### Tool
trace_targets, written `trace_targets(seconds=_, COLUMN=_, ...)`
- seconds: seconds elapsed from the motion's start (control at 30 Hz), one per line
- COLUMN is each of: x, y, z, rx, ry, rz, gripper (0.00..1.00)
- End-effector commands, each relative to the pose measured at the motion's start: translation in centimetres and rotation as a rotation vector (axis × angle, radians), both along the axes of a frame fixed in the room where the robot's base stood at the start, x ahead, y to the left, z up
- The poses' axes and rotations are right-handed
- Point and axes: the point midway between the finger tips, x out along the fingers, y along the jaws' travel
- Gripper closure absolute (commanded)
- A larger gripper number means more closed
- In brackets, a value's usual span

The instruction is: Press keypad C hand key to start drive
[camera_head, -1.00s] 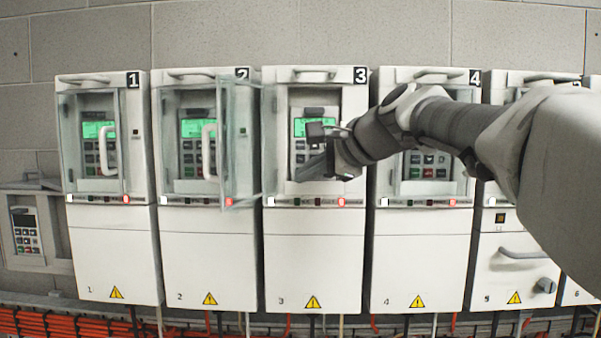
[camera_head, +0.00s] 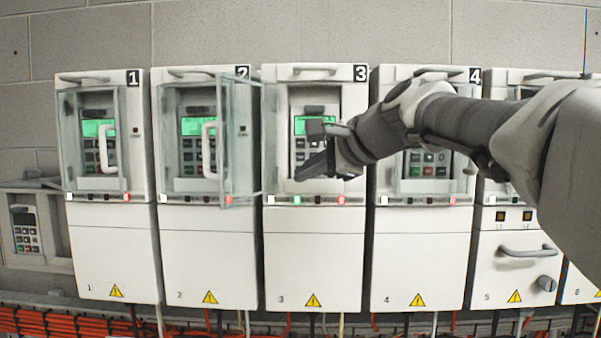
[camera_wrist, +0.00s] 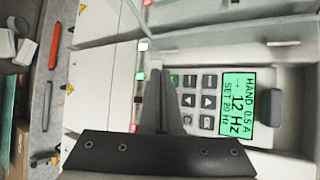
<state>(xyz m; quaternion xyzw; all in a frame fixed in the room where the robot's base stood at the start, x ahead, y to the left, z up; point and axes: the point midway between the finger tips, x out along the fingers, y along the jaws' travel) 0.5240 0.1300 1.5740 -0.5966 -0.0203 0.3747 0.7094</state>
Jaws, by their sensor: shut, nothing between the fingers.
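The keypad (camera_head: 304,150) in the open bay of cabinet 3 has a lit green display (camera_wrist: 237,104). In the wrist view the display reads HAND, 0.5 A, 12 Hz and SET 20 Hz. No letter C is readable on it. Beside the display are grey keys (camera_wrist: 208,102) and a green-marked key (camera_wrist: 175,80) near my fingertips. My gripper (camera_head: 303,176) is shut and empty, in front of the lower keypad. In the wrist view my gripper (camera_wrist: 159,76) covers part of the key column nearest it. I cannot tell whether the fingertips touch a key.
A clear door (camera_head: 240,140) stands swung out between cabinets 2 and 3. Cabinet 3's lamp strip shows a lit green lamp (camera_head: 297,200) and a red lamp (camera_head: 341,200). Cabinet 4 (camera_head: 420,255) stands behind my arm. Another keypad (camera_head: 25,230) is in a low box at far left.

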Motion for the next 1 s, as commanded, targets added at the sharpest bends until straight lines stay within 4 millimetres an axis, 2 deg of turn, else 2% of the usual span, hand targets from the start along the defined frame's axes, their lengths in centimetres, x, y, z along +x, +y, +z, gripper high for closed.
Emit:
trace_targets(seconds=0.23, x=-0.3, y=0.0, z=0.0, rx=0.0, ry=-0.001, rz=0.0, gripper=1.0)
trace_targets(seconds=0.7, x=-4.6, y=0.2, z=0.0, rx=0.0, ry=-0.001, rz=0.0, gripper=1.0)
trace_targets(seconds=1.0, x=-5.0, y=0.2, z=0.0, rx=-0.001, ry=0.0, rz=-0.001, gripper=1.0)
